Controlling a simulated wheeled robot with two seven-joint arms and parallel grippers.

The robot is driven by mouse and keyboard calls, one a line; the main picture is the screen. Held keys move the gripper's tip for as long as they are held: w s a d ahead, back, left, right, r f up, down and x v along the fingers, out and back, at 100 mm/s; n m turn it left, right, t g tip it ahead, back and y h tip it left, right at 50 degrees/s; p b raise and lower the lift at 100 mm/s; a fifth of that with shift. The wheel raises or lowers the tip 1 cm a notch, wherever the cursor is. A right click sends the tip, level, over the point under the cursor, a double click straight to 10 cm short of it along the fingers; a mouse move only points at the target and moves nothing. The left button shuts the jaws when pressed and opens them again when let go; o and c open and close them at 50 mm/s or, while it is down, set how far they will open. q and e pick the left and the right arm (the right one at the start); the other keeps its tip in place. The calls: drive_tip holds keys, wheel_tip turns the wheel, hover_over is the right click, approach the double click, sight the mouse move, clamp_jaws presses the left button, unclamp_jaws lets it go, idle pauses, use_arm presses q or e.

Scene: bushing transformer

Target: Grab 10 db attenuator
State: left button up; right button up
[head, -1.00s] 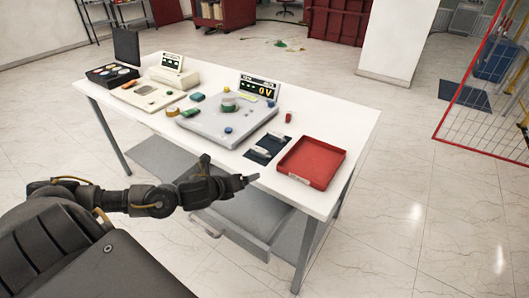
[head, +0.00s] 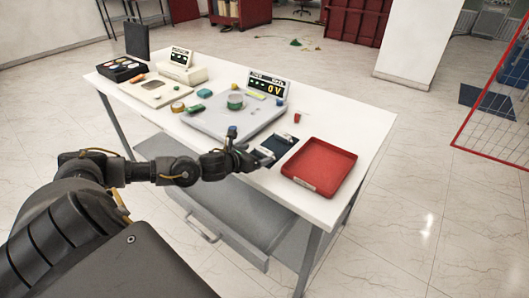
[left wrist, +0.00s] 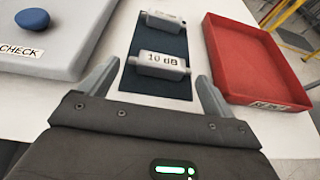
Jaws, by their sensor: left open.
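The 10 dB attenuator is a small grey block labelled "10 dB" (left wrist: 162,64), lying on the near part of a dark blue mat (left wrist: 166,92) in the left wrist view. In the head view it is small and close to my gripper. A second grey block (left wrist: 166,22) lies farther up the mat; its label is not readable. My left gripper (left wrist: 159,74) is open and empty, its fingers pointing toward the 10 dB attenuator, one to each side. I cannot tell whether they touch it. In the head view the left gripper (head: 254,151) is at the table's front edge. My right gripper is not in view.
A red tray (head: 320,187) stands right of the mat. A grey test station (head: 215,127) with knobs and a "0V" display (head: 268,87) is to the left. A small red item (head: 297,118) stands behind the mat. Farther left are other instruments on the white table.

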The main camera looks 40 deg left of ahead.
sight(263, 151)
use_arm(q)
drive_tip(key=shift+w+d+p, duration=0.1)
drive_tip(key=shift+w+p, duration=0.35)
drive_tip(key=p+x, duration=0.1)
drive_tip(key=x, duration=0.2)
drive_tip(key=shift+w+f, duration=0.5)
drive_tip(key=shift+w, duration=0.05)
drive_tip(key=c, duration=1.1)
